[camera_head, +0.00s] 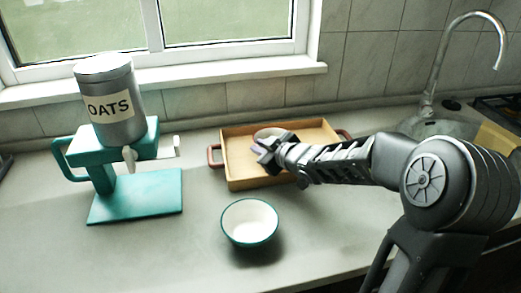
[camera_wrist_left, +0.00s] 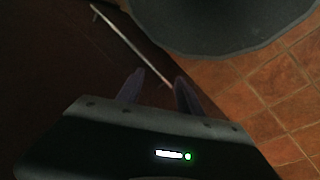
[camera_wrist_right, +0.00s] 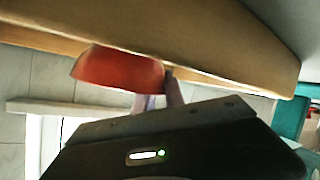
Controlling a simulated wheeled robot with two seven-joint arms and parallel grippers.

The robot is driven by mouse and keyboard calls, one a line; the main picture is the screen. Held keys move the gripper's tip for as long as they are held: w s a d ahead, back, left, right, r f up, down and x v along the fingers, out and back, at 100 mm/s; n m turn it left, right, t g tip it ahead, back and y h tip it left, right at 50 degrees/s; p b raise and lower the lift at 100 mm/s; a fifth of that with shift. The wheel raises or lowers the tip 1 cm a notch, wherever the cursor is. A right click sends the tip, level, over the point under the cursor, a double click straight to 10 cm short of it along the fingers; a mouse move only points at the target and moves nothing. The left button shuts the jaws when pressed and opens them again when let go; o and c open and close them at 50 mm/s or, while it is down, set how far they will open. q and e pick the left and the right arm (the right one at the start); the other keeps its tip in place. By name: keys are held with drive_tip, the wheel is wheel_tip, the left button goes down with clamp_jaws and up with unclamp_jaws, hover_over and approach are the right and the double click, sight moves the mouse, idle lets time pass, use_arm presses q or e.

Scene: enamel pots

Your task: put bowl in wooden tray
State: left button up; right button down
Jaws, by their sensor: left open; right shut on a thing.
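The wooden tray (camera_head: 238,177) stands on the counter. My right gripper (camera_head: 262,152) reaches over it from the right and is shut on a small bowl (camera_head: 270,132), pale inside. In the right wrist view this bowl (camera_wrist_right: 117,70) has a red-orange outside, with the fingers (camera_wrist_right: 160,97) at its edge beside the tray's wooden wall (camera_wrist_right: 200,35). The bowl lies over or inside the tray; I cannot tell whether it touches the tray floor. A teal-rimmed white bowl (camera_head: 249,224) stands on the counter in front. My left gripper (camera_wrist_left: 160,90) is open and empty, outside the head view.
A teal stand (camera_head: 135,195) with a grey OATS canister (camera_head: 107,100) is at the left. A sink with a tall tap (camera_head: 428,95) is at the back right. The window sill (camera_head: 200,78) runs behind. The counter between the stand and front bowl is clear.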

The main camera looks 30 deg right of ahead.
drive_tip(key=c, duration=1.4)
unclamp_jaws()
drive_tip(key=shift+f, duration=0.1)
drive_tip(key=shift+r, duration=0.25)
drive_tip(key=p+v, duration=0.3)
drive_tip(key=v, duration=0.8)
drive_tip(key=shift+p, duration=0.4)
drive_tip(key=shift+s, duration=0.5)
